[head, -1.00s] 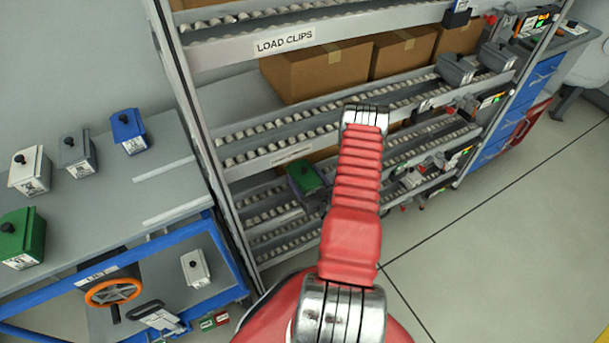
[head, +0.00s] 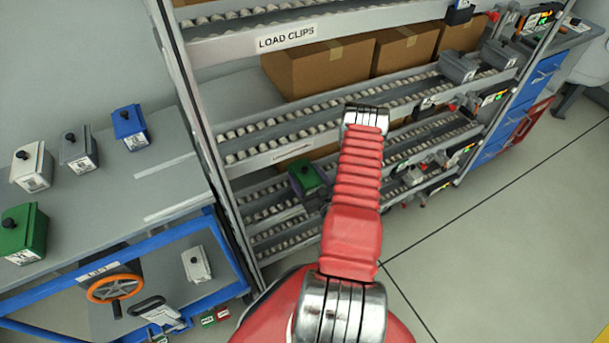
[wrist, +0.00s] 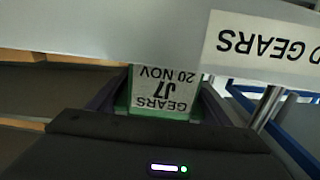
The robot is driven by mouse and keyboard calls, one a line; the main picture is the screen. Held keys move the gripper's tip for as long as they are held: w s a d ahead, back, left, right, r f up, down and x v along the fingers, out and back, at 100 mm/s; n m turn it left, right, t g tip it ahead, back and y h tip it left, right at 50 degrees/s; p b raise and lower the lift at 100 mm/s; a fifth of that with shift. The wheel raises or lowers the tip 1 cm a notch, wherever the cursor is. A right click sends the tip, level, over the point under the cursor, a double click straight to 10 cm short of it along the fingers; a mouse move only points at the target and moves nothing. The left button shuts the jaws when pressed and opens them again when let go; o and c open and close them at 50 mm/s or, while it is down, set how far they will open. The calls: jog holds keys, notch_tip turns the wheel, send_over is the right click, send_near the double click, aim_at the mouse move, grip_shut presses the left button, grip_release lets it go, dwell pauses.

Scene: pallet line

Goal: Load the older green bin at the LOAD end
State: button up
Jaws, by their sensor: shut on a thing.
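A green bin (head: 310,178) with a dark knob is at the left end of a lower rack lane in the head view, just left of my red arm. In the wrist view my gripper (wrist: 160,104) is shut on this green bin (wrist: 163,90). Its label reads upside down: GEARS, J7, 20 NOV. A grey rail (wrist: 90,32) with a label ending in GEARS hides part of the bin. I cannot tell whether the bin touches the lane. Another green bin (head: 24,232) stands on the bench at the left; its date is too small to read.
The roller rack (head: 222,130) has a LOAD CLIPS rail above and cardboard boxes (head: 318,68) on its lanes. White, grey and blue bins (head: 130,127) stand on the grey bench. A blue-framed cart with an orange handwheel (head: 115,287) is below. Floor at right is clear.

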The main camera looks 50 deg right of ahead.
jog(key=o, duration=1.6)
jog(key=shift+f, duration=0.1)
jog(key=shift+s, duration=0.1)
jog(key=v, duration=1.3)
jog(key=shift+s, duration=0.3)
jog(key=shift+a, duration=0.1)
dwell(2.9)
